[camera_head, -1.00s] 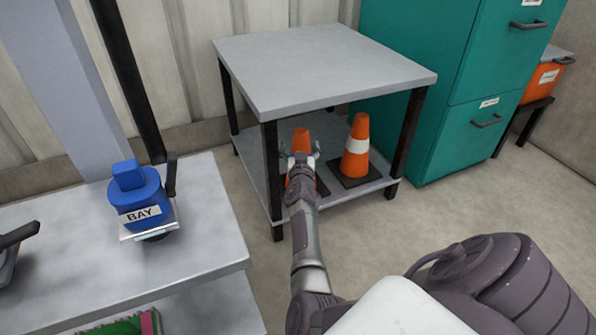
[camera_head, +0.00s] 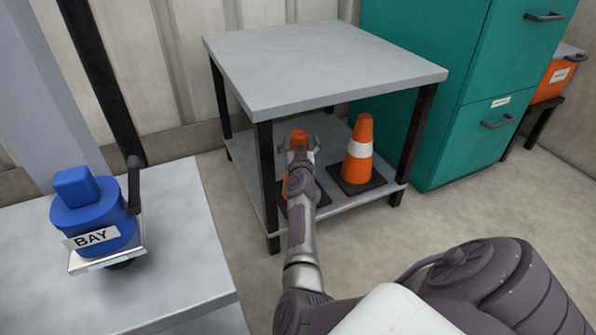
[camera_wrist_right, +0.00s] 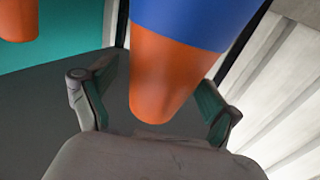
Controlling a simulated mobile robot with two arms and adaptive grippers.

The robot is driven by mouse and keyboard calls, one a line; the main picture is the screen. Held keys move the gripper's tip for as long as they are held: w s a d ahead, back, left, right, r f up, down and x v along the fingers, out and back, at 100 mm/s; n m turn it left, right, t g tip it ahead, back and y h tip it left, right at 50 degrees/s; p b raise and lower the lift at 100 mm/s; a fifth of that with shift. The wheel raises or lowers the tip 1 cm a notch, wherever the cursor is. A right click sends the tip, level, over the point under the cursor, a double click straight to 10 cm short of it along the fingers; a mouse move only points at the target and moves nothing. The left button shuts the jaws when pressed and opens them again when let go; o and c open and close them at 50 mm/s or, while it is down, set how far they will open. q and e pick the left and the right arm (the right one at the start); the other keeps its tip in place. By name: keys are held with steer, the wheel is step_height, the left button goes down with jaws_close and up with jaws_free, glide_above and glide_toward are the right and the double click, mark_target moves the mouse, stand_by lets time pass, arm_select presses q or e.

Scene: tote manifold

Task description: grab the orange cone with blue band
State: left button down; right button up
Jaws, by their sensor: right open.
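The orange cone with blue band (camera_head: 298,138) stands on the lower shelf of the grey table. My right gripper (camera_head: 299,149) is open, with one finger on each side of the cone's upper part. Gaps show beside the tip in the wrist view; contact lower down cannot be told. My left gripper is not in view.
An orange cone with a white band (camera_head: 359,150) stands just right on the same shelf. The tabletop (camera_head: 320,65) overhangs both cones, and dark legs (camera_head: 266,175) frame the shelf. A teal cabinet (camera_head: 470,100) is at right. A blue BAY device (camera_head: 92,215) sits on the left bench.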

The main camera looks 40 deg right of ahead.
steer(key=shift+r, duration=0.1)
steer(key=shift+s, duration=0.1)
jaws_close()
stand_by(0.3)
steer(key=shift+r, duration=0.2)
